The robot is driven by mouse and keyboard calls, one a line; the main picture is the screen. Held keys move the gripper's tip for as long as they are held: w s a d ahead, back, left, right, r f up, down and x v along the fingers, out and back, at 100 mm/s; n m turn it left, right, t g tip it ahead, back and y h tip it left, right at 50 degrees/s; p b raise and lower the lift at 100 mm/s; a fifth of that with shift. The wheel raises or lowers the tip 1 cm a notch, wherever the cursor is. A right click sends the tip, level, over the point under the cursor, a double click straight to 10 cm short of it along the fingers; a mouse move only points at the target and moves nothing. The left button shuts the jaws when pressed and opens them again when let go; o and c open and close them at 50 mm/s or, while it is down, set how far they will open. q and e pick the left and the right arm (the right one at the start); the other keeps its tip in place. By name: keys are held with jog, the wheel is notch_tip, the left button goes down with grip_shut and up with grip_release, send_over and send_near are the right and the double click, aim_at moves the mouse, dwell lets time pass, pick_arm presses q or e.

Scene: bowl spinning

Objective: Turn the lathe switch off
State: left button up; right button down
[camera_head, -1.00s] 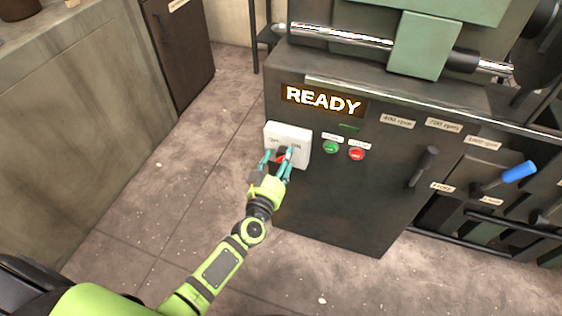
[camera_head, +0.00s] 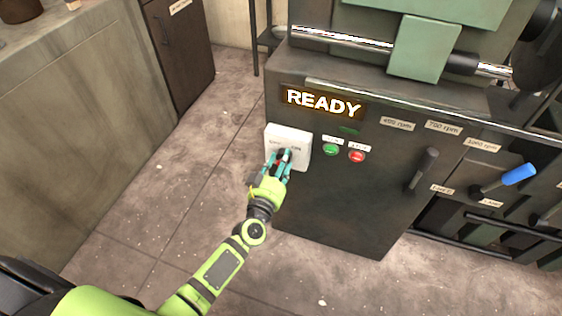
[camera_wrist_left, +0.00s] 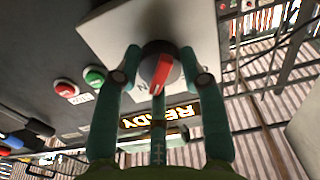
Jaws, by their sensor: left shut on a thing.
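The lathe switch is a round dark knob with a red pointer bar on a white plate (camera_head: 300,140) at the left of the lathe's front. In the left wrist view, the knob (camera_wrist_left: 160,70) sits between the fingers, with its red bar tilted. Letters on the plate are partly covered. My left gripper (camera_head: 280,158) is shut around the knob, and it also shows in the left wrist view (camera_wrist_left: 160,80). The lit sign (camera_head: 322,102) above the switch reads READY. My right gripper is not in view.
A green button (camera_head: 331,148) and a red button (camera_head: 356,156) sit right of the switch. Farther right are a dark lever (camera_head: 424,168) and a blue-handled lever (camera_head: 505,178). A counter (camera_head: 70,110) stands at the left, with open floor between.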

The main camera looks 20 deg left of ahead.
pick_arm(q)
jog(key=n, duration=1.6)
jog(key=shift+d+f+b, duration=0.15)
jog(key=shift+d+b, duration=0.15)
jog(key=shift+b, duration=0.1)
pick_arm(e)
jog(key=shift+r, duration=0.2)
pick_arm(q)
jog(key=shift+n, duration=0.4)
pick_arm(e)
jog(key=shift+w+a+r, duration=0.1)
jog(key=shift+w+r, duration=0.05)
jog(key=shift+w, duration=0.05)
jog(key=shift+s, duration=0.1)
